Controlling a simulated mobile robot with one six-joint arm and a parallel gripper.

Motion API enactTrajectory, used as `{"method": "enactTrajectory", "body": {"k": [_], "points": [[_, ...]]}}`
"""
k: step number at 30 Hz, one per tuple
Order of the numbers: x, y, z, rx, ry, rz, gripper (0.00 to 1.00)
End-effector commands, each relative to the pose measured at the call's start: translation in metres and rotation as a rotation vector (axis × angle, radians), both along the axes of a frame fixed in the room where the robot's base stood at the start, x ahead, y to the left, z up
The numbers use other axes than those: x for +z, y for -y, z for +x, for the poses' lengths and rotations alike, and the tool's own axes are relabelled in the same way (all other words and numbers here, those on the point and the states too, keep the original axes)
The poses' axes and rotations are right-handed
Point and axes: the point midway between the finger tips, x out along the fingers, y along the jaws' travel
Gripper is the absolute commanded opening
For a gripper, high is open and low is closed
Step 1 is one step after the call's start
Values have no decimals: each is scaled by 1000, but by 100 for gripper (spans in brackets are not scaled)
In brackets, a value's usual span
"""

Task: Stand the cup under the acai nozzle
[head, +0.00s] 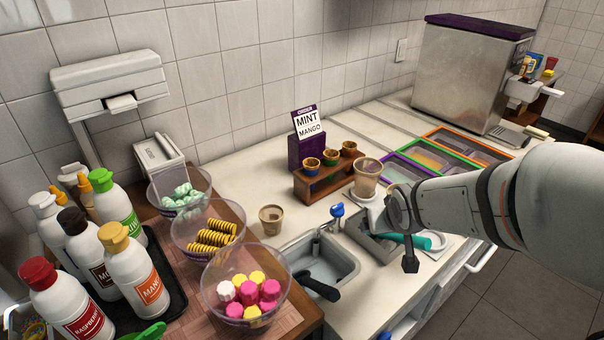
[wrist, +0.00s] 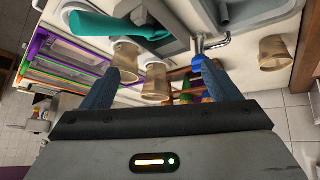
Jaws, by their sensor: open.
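A translucent brownish cup (head: 368,180) stands upright on a pale round base on the counter, just left of my gripper (head: 400,215) in the head view. The wrist view shows two such cups side by side, one near my left finger (wrist: 126,58) and one between the fingers (wrist: 155,87). My gripper (wrist: 165,78) is open, with its blue fingers apart and nothing clamped. Another cup (head: 271,219) stands alone left of the sink; it also shows in the wrist view (wrist: 275,53). The steel dispenser (head: 470,75) with a purple top has its outlets (head: 524,90) on its right side, seen small.
A small wooden rack (head: 325,180) with cones and a mint-mango sign (head: 308,123) stand behind the cup. The sink (head: 322,265) with a blue-topped tap (head: 337,210) lies left of my gripper. Topping bowls (head: 245,285) and sauce bottles (head: 130,270) fill the left.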

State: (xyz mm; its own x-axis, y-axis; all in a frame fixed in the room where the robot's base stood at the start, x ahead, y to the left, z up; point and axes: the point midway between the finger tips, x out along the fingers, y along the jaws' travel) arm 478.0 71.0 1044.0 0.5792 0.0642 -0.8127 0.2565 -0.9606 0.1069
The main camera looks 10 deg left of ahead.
Motion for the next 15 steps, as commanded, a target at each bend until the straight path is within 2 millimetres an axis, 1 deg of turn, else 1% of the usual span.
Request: {"method": "enactTrajectory", "body": {"k": [1, 2, 3, 5, 6, 10, 12, 15], "points": [[-10, -20, 19, 56, 38, 7, 87], [-14, -32, 29, 87, 65, 17, 88], [-21, -49, 41, 135, 99, 36, 88], [-30, -73, 59, 192, 160, 53, 88], [-37, -91, 68, 237, 194, 74, 88], [-62, -153, 84, 383, 291, 164, 88], [-73, -182, 85, 452, 331, 220, 88], [-88, -216, 81, 532, 375, 292, 88]]}}
